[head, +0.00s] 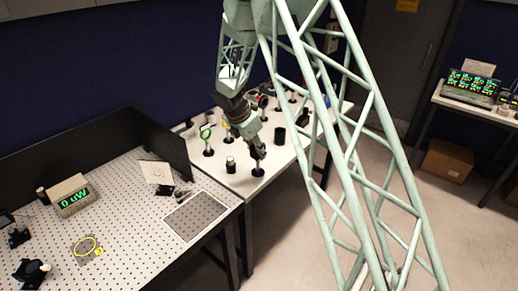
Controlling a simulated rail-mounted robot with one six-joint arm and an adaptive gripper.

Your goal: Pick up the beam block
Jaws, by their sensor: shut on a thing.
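My gripper (257,152) is at the near right part of the white side table, pointing down. It is shut on a small dark post-mounted piece, which I take to be the beam block (258,172). Its round black base shows below my fingers, at or just above the table top; I cannot tell if it touches. The fingers hide most of its upper part.
On the white table (240,184), a short dark post (230,164) stands left of my gripper, a black cylinder (280,135) to its right, and a green ring mount (206,133) farther left.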

